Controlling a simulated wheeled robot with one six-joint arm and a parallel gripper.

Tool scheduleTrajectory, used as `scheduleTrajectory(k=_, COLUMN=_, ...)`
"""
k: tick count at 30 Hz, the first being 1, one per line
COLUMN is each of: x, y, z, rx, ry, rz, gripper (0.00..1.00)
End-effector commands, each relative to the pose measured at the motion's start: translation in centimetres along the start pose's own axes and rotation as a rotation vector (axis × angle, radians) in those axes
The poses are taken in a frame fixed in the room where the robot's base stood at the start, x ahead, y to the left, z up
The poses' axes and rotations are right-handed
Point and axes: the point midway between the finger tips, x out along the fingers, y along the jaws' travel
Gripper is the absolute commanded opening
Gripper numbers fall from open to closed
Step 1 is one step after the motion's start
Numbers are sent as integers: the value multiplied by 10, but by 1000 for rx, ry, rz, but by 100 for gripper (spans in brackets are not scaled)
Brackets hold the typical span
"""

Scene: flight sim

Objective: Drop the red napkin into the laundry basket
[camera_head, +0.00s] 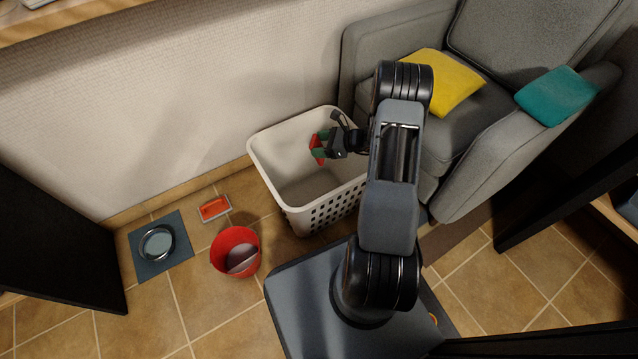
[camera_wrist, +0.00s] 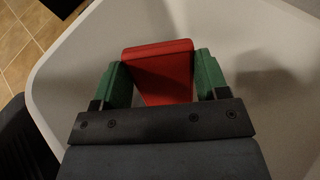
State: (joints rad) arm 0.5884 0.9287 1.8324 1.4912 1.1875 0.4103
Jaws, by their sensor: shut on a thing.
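The red napkin (camera_wrist: 160,70) is held between the green fingertips of my gripper (camera_wrist: 163,82) in the wrist view. In the head view a bit of the red napkin (camera_head: 316,149) shows at my gripper (camera_head: 321,146). The white laundry basket (camera_head: 277,176) stands on the floor against the wall, with holes in its side. My gripper and the napkin are over the basket's opening, inside its rim as seen from above. The wrist view shows the basket's pale rim and inner wall (camera_wrist: 90,60) around the napkin. The basket looks empty where its floor shows.
A grey armchair (camera_head: 462,150) with a yellow cushion (camera_head: 447,82) and a teal cushion (camera_head: 556,96) stands right of the basket.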

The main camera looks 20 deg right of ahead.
Motion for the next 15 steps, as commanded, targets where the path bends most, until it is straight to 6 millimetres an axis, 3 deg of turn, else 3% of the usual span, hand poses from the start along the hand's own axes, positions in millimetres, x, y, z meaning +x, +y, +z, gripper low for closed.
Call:
scheduleTrajectory(k=7, x=0, y=0, z=-1, rx=0, ry=0, rz=0, gripper=44)
scheduleTrajectory(k=8, x=0, y=0, z=-1, rx=0, ry=0, rz=0, gripper=69)
scheduleTrajectory(k=15, x=0, y=0, z=-1, rx=0, ry=0, rz=0, gripper=92)
